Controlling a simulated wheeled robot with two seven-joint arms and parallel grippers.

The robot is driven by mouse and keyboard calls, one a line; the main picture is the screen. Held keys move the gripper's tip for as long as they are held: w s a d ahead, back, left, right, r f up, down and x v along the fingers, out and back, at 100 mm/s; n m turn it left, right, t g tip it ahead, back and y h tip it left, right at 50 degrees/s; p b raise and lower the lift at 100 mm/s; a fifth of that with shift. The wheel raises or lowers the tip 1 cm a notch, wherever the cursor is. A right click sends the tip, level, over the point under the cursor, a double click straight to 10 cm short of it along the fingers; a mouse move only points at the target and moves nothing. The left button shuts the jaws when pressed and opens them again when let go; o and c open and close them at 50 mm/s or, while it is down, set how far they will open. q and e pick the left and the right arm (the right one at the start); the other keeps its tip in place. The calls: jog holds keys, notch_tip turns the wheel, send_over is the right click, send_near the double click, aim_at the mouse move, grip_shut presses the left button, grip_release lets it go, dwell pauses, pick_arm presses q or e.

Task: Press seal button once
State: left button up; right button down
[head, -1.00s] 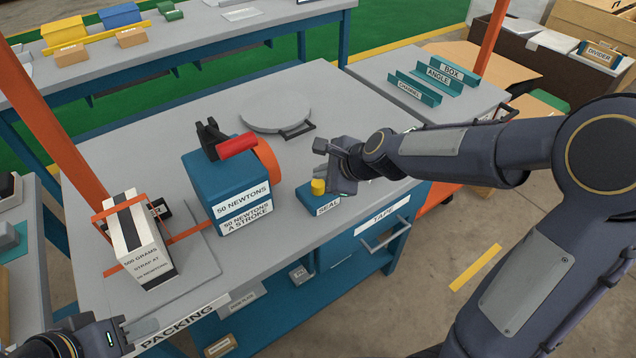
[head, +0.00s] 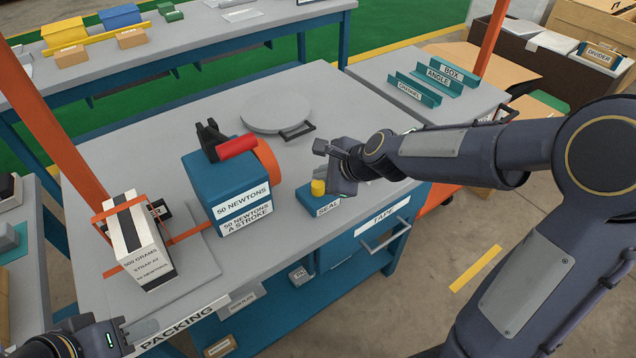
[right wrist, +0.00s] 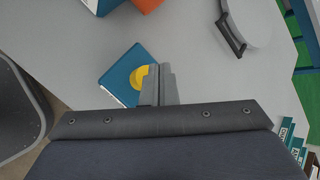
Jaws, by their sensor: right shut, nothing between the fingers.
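The seal button is a yellow cap (head: 318,187) on a blue box labelled SEAL (head: 327,207), near the front edge of the packing table. It also shows in the right wrist view as a yellow disc (right wrist: 139,77) on the blue box (right wrist: 117,80), partly hidden by my fingers. My right gripper (head: 340,188) is shut and empty, right beside the yellow cap. In the right wrist view its fingertips (right wrist: 160,70) overlap the cap's right side; I cannot tell whether they touch it. My left gripper (head: 138,330) is at the lower left, only partly in view, away from the button.
A blue 50 NEWTONS device (head: 228,190) with a red handle (head: 237,146) stands left of the button. A round grey plate (head: 275,112) lies behind. A strapped white and black box (head: 137,240) stands further left. The tabletop (head: 160,160) between is mostly clear.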

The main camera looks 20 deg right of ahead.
aim_at(322, 186)
dwell(0.6)
jog(key=shift+f+b, duration=0.35)
jog(key=shift+f, duration=0.1)
jog(key=shift+f+b, duration=0.7)
jog(key=shift+f, duration=0.1)
dwell(0.6)
dwell(0.4)
jog(key=shift+r+p, duration=1.25)
jog(key=shift+p, duration=0.05)
notch_tip(322, 186, up, 5)
jog(key=p, duration=0.5)
